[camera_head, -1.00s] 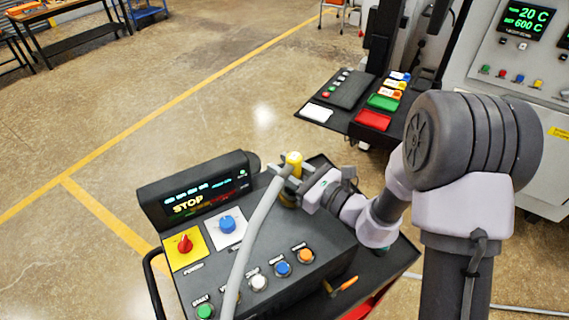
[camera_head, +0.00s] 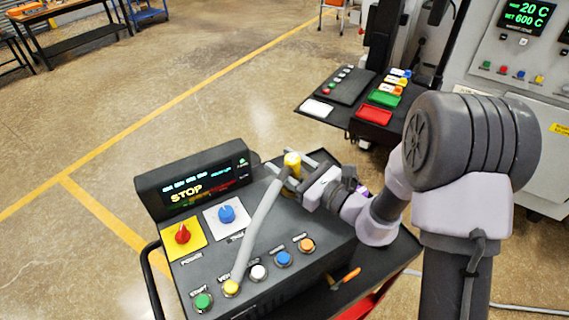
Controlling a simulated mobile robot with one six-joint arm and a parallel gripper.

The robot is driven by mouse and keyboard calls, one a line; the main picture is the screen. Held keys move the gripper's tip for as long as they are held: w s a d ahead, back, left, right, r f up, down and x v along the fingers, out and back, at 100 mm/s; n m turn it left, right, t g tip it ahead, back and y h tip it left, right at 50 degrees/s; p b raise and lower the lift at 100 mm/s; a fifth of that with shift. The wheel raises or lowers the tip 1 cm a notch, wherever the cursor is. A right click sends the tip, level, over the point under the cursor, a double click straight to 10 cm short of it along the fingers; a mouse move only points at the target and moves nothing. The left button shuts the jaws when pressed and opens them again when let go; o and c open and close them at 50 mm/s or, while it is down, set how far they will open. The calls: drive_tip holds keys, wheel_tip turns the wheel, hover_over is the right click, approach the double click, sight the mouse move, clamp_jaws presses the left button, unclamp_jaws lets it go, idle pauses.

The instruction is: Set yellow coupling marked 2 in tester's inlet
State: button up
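The yellow coupling (camera_head: 292,160) stands upright at the back right of the tester (camera_head: 322,236). A grey hose (camera_head: 262,225) runs from beside it toward the front of the tester's panel. My gripper (camera_head: 295,163) has its fingers spread on either side of the coupling, with gaps showing. The coupling's lower end and the inlet are hidden behind the hose and a finger, so I cannot tell how far in it sits. No number on the coupling is readable.
The tester's display (camera_head: 195,187) reads STOP. A red knob (camera_head: 182,234), a blue knob (camera_head: 227,214) and several push buttons lie on the panel. An orange-handled tool (camera_head: 346,278) lies on the cart. A shelf with coloured trays (camera_head: 374,115) stands behind.

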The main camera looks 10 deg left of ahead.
drive_tip(key=shift+s+f, duration=0.25)
drive_tip(key=shift+f, duration=0.3)
drive_tip(key=shift+s+f, duration=0.25)
drive_tip(key=shift+f, duration=0.3)
drive_tip(key=shift+s+d, duration=0.25)
drive_tip(key=shift+d, duration=0.15)
drive_tip(key=shift+s+d+b, duration=0.3)
drive_tip(key=shift+s+d, duration=0.55)
drive_tip(key=shift+s, duration=0.15)
drive_tip(key=shift+m, duration=0.3)
drive_tip(key=d, duration=0.6)
drive_tip(key=shift+w+d+r, duration=0.1)
drive_tip(key=shift+w, duration=0.05)
drive_tip(key=v, duration=0.2)
drive_tip(key=r+v, duration=0.1)
drive_tip(key=v, duration=0.2)
drive_tip(key=s+v, duration=0.1)
drive_tip(key=v, duration=0.2)
drive_tip(key=shift+a+r, duration=0.25)
drive_tip(key=shift+a, duration=0.05)
drive_tip(key=shift+s+d, duration=0.1)
drive_tip(key=shift+s, duration=0.1)
drive_tip(key=shift+r, duration=0.1)
